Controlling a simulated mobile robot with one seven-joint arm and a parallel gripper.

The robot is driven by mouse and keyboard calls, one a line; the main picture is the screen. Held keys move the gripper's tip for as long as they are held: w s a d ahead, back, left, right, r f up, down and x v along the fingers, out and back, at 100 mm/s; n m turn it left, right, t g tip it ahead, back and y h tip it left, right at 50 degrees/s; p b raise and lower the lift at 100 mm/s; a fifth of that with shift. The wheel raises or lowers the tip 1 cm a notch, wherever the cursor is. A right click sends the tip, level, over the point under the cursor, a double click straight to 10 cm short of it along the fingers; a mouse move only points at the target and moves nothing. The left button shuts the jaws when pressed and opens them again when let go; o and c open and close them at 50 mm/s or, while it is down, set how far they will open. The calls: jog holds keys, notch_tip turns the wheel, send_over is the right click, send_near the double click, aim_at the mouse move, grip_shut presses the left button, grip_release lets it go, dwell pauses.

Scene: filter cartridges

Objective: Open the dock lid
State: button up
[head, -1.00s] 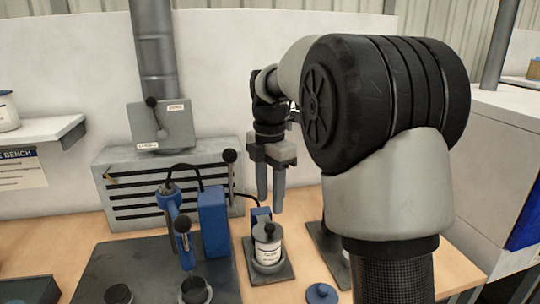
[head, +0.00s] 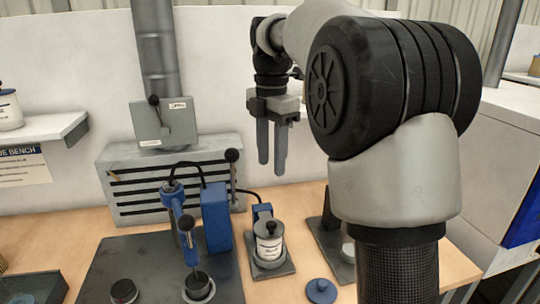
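My gripper (head: 272,168) hangs in the air above the back of the bench, fingers pointing down. A gap shows between its two fingers, and nothing is held in it. Below it, a white labelled canister (head: 268,249) with a dark knobbed top stands upright on a small grey base (head: 285,269), with a blue part (head: 262,212) behind it. A dark stand (head: 331,237) with an upright plate is to its right, partly hidden by my arm. I cannot tell for certain which part is the dock lid.
A blue press with a lever (head: 187,232) and a blue block (head: 216,220) stands left on a dark plate (head: 105,270). A slotted grey box (head: 125,205) is behind. A loose blue knobbed disc (head: 321,291) lies in front. My arm fills the right side.

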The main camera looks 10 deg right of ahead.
jog(key=s+m+t, duration=0.3)
jog(key=s+m, duration=0.9)
jog(key=s, duration=0.3)
jog(key=s+f+m+t, duration=0.3)
jog(key=s+f+m, duration=0.3)
jog(key=s+m, duration=0.4)
notch_tip(320, 180, up, 13)
jog(key=p, duration=1.3)
jog(key=n+g, duration=0.4)
jog(key=g, duration=0.2)
send_over(271, 223)
notch_tip(271, 223, down, 7)
notch_tip(271, 223, down, 18)
jog(key=shift+r+b, duration=0.25)
jog(key=shift+b, duration=0.05)
